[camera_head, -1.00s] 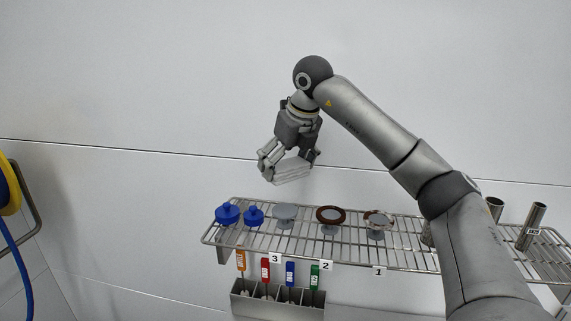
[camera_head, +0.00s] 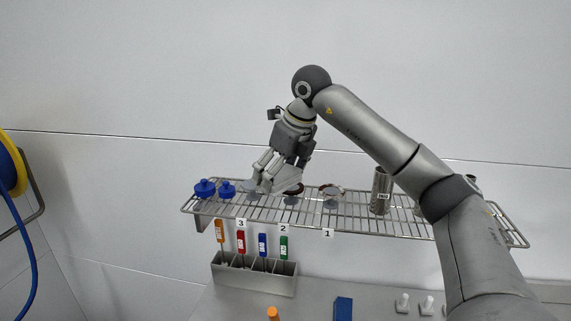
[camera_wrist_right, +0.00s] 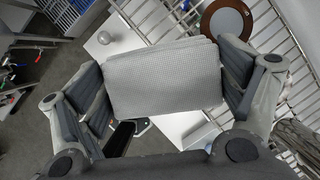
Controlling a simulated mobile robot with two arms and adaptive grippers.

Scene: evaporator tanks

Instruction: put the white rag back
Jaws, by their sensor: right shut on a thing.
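My right gripper (camera_head: 270,180) hangs in front of the back of the wire shelf (camera_head: 380,228), fingers pointing down. It is shut on the white rag, a folded, textured, pale grey-white cloth (camera_wrist_right: 165,78) that spans the space between the fingers in the right wrist view. In the head view the fingers largely hide the rag and overlap the discs on the shelf. I cannot tell whether the rag touches the shelf. My left gripper is not in view.
Two blue caps (camera_head: 205,188) and several round discs, one brown-rimmed (camera_head: 332,190), sit on the shelf. A metal cylinder (camera_head: 381,190) stands to the right. A blue hose (camera_head: 22,245) hangs at left.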

